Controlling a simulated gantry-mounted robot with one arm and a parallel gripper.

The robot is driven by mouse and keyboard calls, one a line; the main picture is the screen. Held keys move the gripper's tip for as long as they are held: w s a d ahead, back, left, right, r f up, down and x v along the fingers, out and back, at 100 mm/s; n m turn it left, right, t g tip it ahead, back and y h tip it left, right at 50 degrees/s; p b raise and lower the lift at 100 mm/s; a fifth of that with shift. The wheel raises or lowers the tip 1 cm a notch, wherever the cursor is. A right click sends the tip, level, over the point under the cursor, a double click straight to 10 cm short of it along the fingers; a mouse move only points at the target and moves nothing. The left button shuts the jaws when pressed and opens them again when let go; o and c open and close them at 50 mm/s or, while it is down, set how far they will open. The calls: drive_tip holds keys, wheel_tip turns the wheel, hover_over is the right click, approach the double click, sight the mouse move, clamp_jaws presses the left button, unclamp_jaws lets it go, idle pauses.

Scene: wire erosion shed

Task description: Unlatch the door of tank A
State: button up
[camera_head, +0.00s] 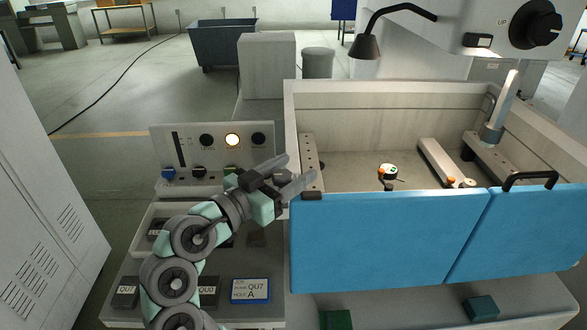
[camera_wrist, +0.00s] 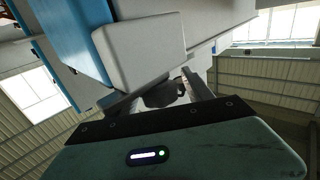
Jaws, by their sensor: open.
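The tank (camera_head: 292,110) is an open grey basin, with a blue door in two panels across its front: a left panel (camera_head: 385,242) and a right panel (camera_head: 520,235). The door looks shut. A small dark piece, possibly the latch (camera_head: 312,195), sits on the left panel's top left corner. A black bar handle (camera_head: 530,177) is on the right panel. My gripper (camera_head: 300,167) is open and empty beside the tank's front left corner, just above the dark piece. Contact cannot be told. The wrist view shows blue panelling (camera_wrist: 88,30) behind a pale block (camera_wrist: 140,48).
A black lamp (camera_head: 366,46) hangs over the tank's back. A grey cabinet (camera_head: 45,190) stands far left.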

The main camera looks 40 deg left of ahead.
sight(275, 181)
drive_tip(key=s+p, duration=0.1)
drive_tip(key=s, duration=0.9)
drive_tip(key=shift+s+a, duration=0.1)
